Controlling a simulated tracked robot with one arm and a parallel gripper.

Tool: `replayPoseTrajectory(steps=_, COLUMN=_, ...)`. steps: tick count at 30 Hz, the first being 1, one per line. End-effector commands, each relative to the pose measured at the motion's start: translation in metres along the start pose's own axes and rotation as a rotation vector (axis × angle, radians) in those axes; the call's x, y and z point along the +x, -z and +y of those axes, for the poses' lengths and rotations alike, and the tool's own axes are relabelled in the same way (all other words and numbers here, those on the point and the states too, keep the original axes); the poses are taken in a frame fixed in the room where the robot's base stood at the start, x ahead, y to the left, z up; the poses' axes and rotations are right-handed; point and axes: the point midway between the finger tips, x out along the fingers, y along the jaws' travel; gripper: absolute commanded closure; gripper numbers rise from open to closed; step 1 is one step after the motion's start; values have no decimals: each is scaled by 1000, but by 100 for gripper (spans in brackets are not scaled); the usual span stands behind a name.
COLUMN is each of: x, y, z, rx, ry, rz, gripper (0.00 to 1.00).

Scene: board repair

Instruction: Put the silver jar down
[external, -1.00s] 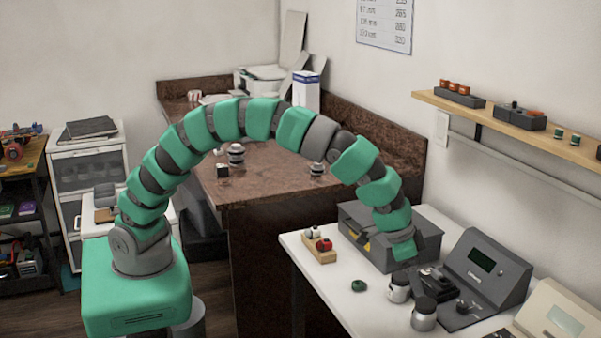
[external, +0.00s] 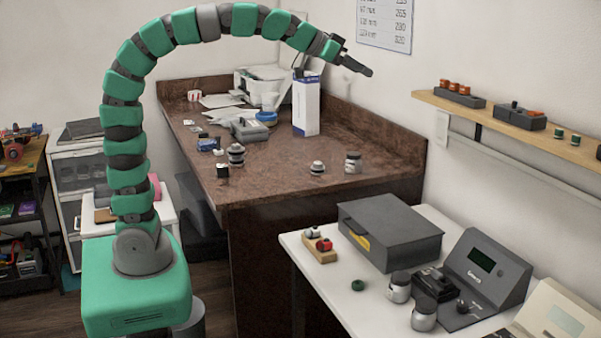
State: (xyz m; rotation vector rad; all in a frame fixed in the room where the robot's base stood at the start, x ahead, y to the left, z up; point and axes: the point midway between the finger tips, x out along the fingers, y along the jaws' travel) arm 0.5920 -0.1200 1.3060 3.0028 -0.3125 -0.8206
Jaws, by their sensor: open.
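A similar silver jar (external: 353,163) stands upright near the right edge of the brown counter. I cannot tell which of them the task means. My gripper (external: 357,64) is raised high above the counter, pointing right, open, with nothing visible between its fingers. It is well apart from all the jars.
A tall white box (external: 306,105) stands on the counter (external: 270,180) below my arm. A wooden shelf (external: 540,132) runs along the right wall.

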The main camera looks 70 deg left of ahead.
Motion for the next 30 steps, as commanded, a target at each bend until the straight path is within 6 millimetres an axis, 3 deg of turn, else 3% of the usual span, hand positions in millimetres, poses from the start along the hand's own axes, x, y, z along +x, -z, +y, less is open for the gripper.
replayPoseTrajectory(steps=1, x=-28, y=12, z=-18, rx=-8, ry=28, rz=48, gripper=25)
replayPoseTrajectory(steps=6, x=-107, y=37, z=-59, rx=-15, ry=109, rz=178, gripper=25)
replayPoseTrajectory(steps=9, x=-146, y=45, z=-73, rx=-14, ry=151, rz=238, gripper=25)
replayPoseTrajectory(steps=12, x=-172, y=49, z=-82, rx=-12, ry=181, rz=276, gripper=25)
replayPoseTrajectory(steps=17, x=-189, y=51, z=-87, rx=-10, ry=201, rz=302, gripper=25)
replayPoseTrajectory(steps=30, x=-189, y=51, z=-87, rx=-10, ry=201, rz=303, gripper=25)
